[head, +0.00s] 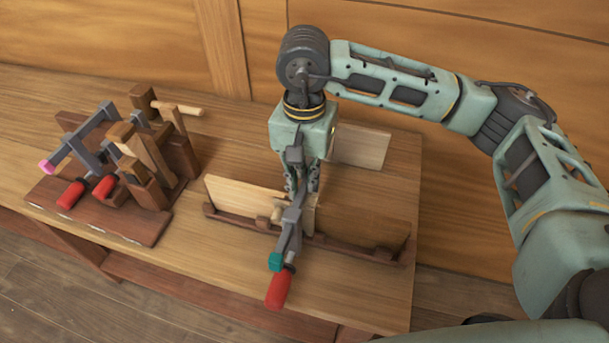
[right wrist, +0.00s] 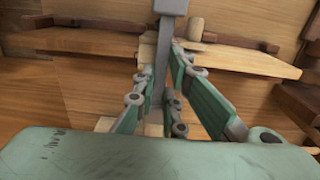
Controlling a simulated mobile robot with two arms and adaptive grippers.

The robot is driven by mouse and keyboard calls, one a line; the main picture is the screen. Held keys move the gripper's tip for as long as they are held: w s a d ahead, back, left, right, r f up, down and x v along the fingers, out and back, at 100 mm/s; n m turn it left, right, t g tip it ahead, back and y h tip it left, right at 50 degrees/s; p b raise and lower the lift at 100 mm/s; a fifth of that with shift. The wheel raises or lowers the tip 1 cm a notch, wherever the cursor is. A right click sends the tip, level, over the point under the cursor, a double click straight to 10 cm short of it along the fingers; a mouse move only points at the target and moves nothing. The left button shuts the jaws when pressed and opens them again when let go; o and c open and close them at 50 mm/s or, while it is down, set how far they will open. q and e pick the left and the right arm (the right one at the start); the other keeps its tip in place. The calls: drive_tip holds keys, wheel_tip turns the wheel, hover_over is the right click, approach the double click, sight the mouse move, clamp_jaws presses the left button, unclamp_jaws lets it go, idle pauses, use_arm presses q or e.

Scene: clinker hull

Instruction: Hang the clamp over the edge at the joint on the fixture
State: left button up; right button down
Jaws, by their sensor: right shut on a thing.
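The clamp (head: 290,222) has a grey bar, a teal pad and a red handle. My right gripper (head: 302,186) points down and is shut on its grey bar. The handle hangs toward the front of the table. The fixture (head: 240,222) is a long dark rail holding a pale board (head: 240,195) and a browner board (head: 365,222) on edge. The clamp is in front of the place where the boards meet and partly hides it; I cannot tell whether it touches them. In the right wrist view the grey bar (right wrist: 165,60) runs between my fingers. My left gripper is out of view.
A dark rack (head: 110,222) at the left holds more clamps with red handles and a pink pad, and a wooden mallet (head: 178,108). A loose pale block (head: 360,148) stands behind the fixture. The table (head: 345,300) is clear at the front right. A wooden wall rises behind.

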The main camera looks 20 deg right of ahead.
drive_tip(key=shift+f+b, duration=0.1)
drive_tip(key=shift+b, duration=0.25)
idle(0.3)
drive_tip(key=shift+s+a, duration=0.15)
idle(0.5)
drive_tip(key=c, duration=1.7)
unclamp_jaws()
drive_tip(key=shift+s, duration=0.15)
drive_tip(key=shift+c, duration=0.2)
drive_tip(key=shift+f, duration=0.15)
wheel_tip(320, 180, up, 12)
drive_tip(key=shift+w, duration=0.2)
